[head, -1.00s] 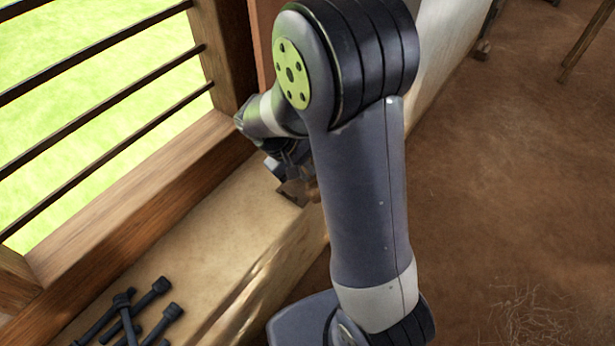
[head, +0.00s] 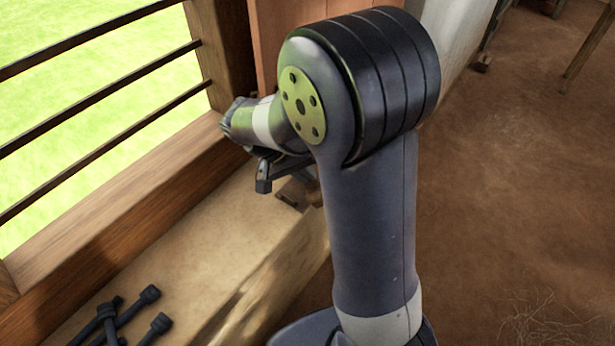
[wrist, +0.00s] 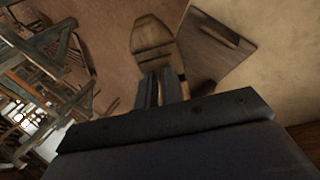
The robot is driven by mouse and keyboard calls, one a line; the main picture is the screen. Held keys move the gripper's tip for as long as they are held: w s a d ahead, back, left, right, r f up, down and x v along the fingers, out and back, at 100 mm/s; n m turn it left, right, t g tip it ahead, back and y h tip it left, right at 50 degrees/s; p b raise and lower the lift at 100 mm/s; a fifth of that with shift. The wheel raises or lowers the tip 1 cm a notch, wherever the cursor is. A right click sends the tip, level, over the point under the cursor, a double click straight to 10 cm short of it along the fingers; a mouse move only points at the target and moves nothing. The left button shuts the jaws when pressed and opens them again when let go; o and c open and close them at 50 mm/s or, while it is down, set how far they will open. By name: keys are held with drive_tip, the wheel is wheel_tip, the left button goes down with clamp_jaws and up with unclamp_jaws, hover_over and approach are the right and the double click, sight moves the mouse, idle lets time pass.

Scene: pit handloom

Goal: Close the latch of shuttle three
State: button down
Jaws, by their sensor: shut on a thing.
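My gripper (wrist: 160,76) shows in the wrist view with its two dark fingers close together. The fingers are at the near end of a brown wooden piece (wrist: 152,38) with a tapered far end, which looks like a shuttle, and they appear shut on it. I cannot make out a latch or a number on it. In the head view my gripper (head: 264,180) is low over the ledge by the window, partly hidden by my arm. A small brown wooden item (head: 293,192) lies on the ledge under it.
A flat wooden board (wrist: 216,46) with a dark slot lies to the right in the wrist view. A wooden loom frame (wrist: 45,70) stands at the left. Several black rods (head: 120,318) lie on the ledge (head: 190,262) under the barred window (head: 100,95). The brown floor (head: 500,200) is open at right.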

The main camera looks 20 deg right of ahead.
idle(0.4)
drive_tip(key=c, duration=1.8)
unclamp_jaws()
drive_tip(key=p+v, duration=0.1)
drive_tip(key=v, duration=0.9)
drive_tip(key=shift+a+r+p, duration=0.2)
drive_tip(key=shift+r+p, duration=0.15)
drive_tip(key=b+x, duration=0.1)
drive_tip(key=x, duration=1)
drive_tip(key=shift+b, duration=0.35)
